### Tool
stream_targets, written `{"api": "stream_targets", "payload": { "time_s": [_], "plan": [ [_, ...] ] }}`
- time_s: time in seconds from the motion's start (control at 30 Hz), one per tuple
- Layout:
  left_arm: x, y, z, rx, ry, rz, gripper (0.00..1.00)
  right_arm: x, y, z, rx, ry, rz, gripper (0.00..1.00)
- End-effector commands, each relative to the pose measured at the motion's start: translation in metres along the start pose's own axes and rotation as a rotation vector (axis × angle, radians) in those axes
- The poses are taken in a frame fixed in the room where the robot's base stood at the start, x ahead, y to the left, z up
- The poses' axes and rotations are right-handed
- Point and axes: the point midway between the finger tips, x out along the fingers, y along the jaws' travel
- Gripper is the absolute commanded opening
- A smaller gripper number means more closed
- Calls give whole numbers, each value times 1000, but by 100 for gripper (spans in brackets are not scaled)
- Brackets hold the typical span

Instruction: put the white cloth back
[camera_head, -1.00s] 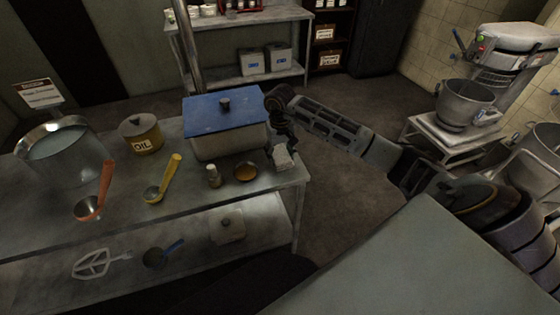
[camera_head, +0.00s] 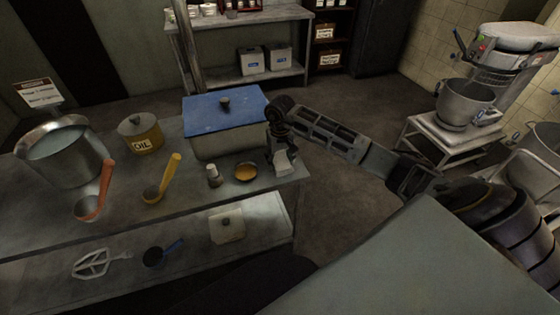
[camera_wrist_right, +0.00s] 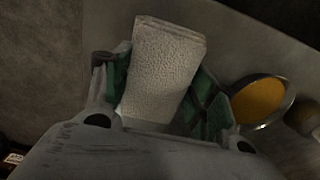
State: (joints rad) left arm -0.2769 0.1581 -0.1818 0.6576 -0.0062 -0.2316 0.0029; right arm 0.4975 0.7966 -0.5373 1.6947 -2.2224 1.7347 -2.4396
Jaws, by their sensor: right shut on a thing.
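The white cloth (camera_head: 283,161) is a small folded pad near the right end of the metal table (camera_head: 130,215). In the right wrist view the cloth (camera_wrist_right: 163,68) lies between the green-padded fingers of my right gripper (camera_wrist_right: 160,90). My right gripper (camera_head: 281,150) points down over the table end and is shut on the cloth. I cannot tell whether the cloth still touches the table top. My left gripper is not in view.
A small bowl of orange contents (camera_head: 245,172) and a small shaker (camera_head: 213,176) stand just left of the cloth. A large bin with a blue lid (camera_head: 225,112) stands behind. An oil pot (camera_head: 141,134), ladles and a big steel pot (camera_head: 62,150) are further left.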

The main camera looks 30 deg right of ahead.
Motion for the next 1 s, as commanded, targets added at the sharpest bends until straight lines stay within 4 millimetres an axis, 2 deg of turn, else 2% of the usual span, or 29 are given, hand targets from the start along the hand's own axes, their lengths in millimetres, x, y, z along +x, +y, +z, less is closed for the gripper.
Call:
{"api": "stream_targets", "payload": {
  "time_s": [0.03, 0.07, 0.2, 0.4, 0.77, 1.0],
  "plan": [
    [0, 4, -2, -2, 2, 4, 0, 0, 0, 0, 0, 1, 0, 31],
    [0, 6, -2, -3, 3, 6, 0, 0, 0, 0, 0, 0, 0, 60],
    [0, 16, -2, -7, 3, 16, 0, 0, 0, 0, 0, 0, 0, 78],
    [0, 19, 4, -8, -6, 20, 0, 0, 0, 0, 0, 0, 0, 79],
    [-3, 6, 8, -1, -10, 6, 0, -2, 0, 0, 0, -1, 1, 79],
    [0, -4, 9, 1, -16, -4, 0, -24, 1, -1, 0, 4, 1, 79]
  ]
}}
